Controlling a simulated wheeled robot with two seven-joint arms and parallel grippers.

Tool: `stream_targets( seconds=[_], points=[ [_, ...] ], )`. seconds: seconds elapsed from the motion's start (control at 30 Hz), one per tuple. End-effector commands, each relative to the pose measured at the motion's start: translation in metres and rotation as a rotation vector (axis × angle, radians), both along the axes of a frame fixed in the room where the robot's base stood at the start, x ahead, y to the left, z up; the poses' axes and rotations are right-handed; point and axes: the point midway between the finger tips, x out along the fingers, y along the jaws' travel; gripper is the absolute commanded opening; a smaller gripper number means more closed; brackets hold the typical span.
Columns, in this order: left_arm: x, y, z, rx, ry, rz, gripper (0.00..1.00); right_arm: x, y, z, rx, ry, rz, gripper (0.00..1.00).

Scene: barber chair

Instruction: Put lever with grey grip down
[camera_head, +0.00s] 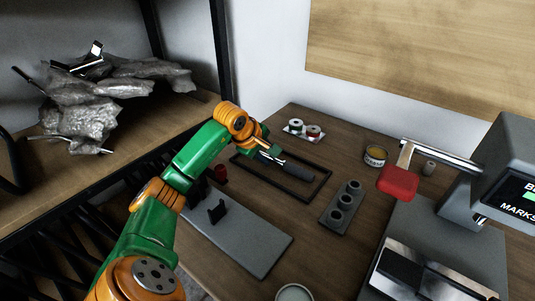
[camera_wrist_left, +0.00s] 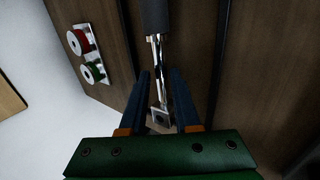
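The lever with the grey grip shows in the head view, its dark grey grip (camera_head: 299,172) lying at the dark rectangular frame (camera_head: 322,186) on the table. Its shiny metal shaft runs from the grip back toward my left gripper (camera_head: 266,153). In the left wrist view, the grip (camera_wrist_left: 155,15) is at the top and the square metal end sits between the fingers. My left gripper there (camera_wrist_left: 159,72) has its fingers apart on both sides of the shaft, with gaps visible. My right gripper is not in view.
Red and green spools (camera_head: 304,130) stand behind the frame. A grey block with round holes (camera_head: 341,208), a tin (camera_head: 375,156) and a machine with a red handle (camera_head: 398,181) are on the right. A grey plate (camera_head: 244,239) lies in front. A shelf with wrapped items (camera_head: 90,110) is left.

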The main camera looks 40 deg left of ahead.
Motion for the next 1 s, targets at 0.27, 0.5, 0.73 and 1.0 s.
stream_targets(
  seconds=[0.27, 0.5, 0.73, 1.0],
  points=[
    [-0.002, -0.002, 0.011, -0.006, 0.013, -0.004, 0.49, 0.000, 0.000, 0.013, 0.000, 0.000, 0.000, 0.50],
    [-0.035, -0.004, 0.060, 0.006, 0.006, -0.001, 0.49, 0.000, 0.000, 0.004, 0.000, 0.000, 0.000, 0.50],
    [-0.062, -0.007, 0.103, 0.001, 0.005, -0.001, 0.49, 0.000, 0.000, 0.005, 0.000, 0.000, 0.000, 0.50],
    [-0.068, -0.009, 0.110, -0.001, 0.006, -0.001, 0.49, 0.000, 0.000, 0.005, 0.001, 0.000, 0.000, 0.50]
  ],
)
